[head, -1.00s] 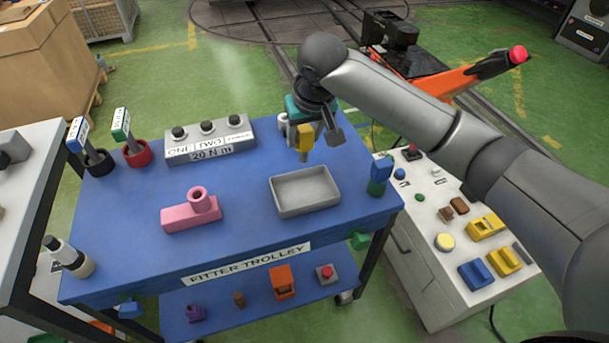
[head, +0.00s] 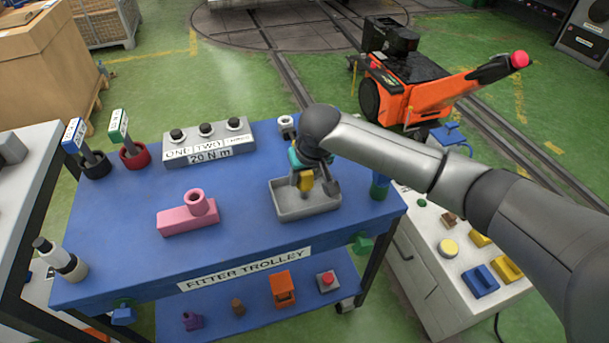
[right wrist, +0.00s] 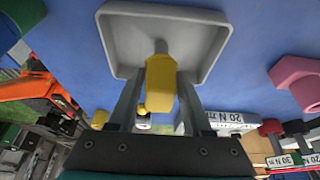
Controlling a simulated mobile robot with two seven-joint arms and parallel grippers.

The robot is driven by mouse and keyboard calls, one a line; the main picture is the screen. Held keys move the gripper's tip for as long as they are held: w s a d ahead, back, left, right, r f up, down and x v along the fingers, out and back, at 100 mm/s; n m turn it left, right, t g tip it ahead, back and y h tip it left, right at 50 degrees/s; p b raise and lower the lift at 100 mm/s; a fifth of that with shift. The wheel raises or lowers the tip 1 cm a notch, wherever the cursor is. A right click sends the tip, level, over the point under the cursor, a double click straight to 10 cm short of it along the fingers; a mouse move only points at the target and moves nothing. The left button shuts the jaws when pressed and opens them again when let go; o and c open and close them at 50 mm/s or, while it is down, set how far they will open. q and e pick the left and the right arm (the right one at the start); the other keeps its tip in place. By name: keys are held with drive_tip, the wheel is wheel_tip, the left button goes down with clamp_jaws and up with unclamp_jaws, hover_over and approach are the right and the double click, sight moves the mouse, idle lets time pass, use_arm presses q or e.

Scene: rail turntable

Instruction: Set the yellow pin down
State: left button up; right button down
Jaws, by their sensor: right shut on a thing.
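The yellow pin (head: 305,182) is held in my right gripper (head: 312,184), over the grey tray (head: 308,212) on the blue trolley top. In the right wrist view the yellow pin (right wrist: 160,88) stands between the two fingers, its grey tip pointing into the grey tray (right wrist: 218,42). I cannot tell whether the tip touches the tray floor. No other thing shows inside the visible part of the tray. My left gripper is not in view.
A pink block with a socket (head: 188,216) stands left of the tray. A grey box with black knobs (head: 209,141) is at the back, with a pale ring-shaped part (head: 286,122) beside it. Blue top between is clear.

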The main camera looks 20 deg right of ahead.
drive_tip(key=shift+f, duration=0.1)
drive_tip(key=shift+c, duration=1.7)
unclamp_jaws()
drive_tip(key=p+v, duration=0.3)
drive_tip(key=v, duration=0.9)
